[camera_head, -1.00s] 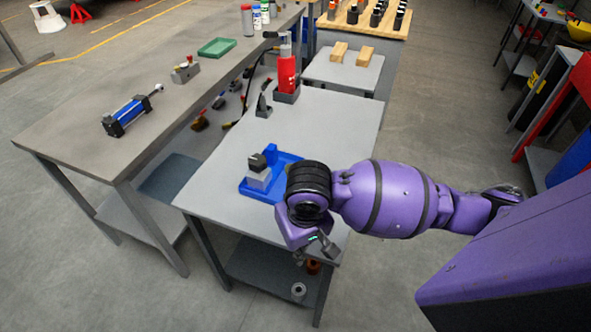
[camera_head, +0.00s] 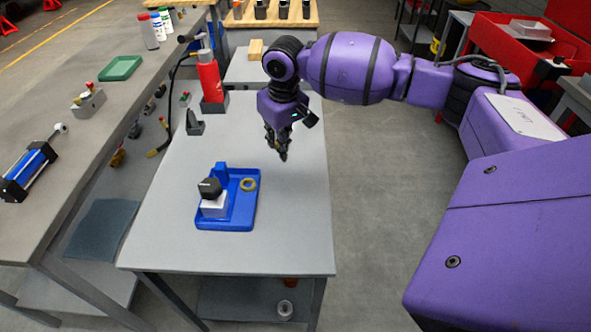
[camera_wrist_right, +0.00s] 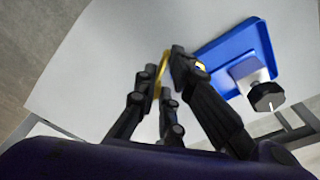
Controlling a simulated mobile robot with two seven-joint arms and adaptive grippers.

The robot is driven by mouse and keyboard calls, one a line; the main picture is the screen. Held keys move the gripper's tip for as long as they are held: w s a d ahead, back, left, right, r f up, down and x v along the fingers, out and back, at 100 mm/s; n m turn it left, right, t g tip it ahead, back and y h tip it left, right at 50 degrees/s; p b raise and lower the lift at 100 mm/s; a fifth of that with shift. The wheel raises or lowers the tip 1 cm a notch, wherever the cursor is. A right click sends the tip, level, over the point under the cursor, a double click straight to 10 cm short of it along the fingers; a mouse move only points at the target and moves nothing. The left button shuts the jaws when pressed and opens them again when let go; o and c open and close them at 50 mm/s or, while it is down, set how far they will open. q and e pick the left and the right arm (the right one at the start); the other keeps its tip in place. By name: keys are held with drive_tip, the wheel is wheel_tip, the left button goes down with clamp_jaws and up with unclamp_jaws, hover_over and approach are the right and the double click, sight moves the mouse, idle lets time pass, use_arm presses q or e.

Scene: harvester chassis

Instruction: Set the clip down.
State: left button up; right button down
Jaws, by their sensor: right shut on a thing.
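My right gripper (camera_head: 281,154) hangs fingers down above the grey table, to the right of and behind the blue tray (camera_head: 242,212). In the wrist view the gripper (camera_wrist_right: 163,66) is shut on a thin, curved gold-yellow band, which looks like the clip (camera_wrist_right: 158,80). Its ends are hidden by the fingers. In the head view I cannot make out the held clip. A similar yellow ring (camera_head: 248,184) lies in the tray. Next to it stands a pale block with a black knob (camera_head: 210,187). My left gripper is not in view.
A red bottle (camera_head: 209,79) in a dark holder and a small dark grey stand (camera_head: 194,124) are at the table's back left. The grey table (camera_head: 297,225) is clear at its right and front. A workbench (camera_head: 85,135) runs along the left.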

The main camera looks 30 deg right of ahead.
hover_over(246, 212)
drive_tip(key=d, duration=0.1)
drive_tip(key=f, duration=0.8)
drive_tip(key=shift+w+p, duration=0.3)
drive_tip(key=shift+p, duration=0.05)
drive_tip(key=shift+s+a+f, duration=0.1)
drive_tip(key=shift+a+f, duration=0.15)
drive_tip(key=shift+f, duration=0.05)
drive_tip(key=f, duration=0.3)
drive_tip(key=shift+s+a+f, duration=0.1)
drive_tip(key=shift+a+f, duration=0.1)
drive_tip(key=shift+a, duration=0.1)
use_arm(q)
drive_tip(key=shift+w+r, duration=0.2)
use_arm(e)
drive_tip(key=shift+f, duration=0.2)
drive_tip(key=shift+f, duration=0.25)
drive_tip(key=c, duration=1.9)
unclamp_jaws()
drive_tip(key=shift+s+f, duration=0.15)
drive_tip(key=shift+c, duration=0.2)
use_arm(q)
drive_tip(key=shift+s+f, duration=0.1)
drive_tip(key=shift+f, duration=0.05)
use_arm(e)
drive_tip(key=shift+o, duration=0.4)
drive_tip(key=shift+f, duration=0.1)
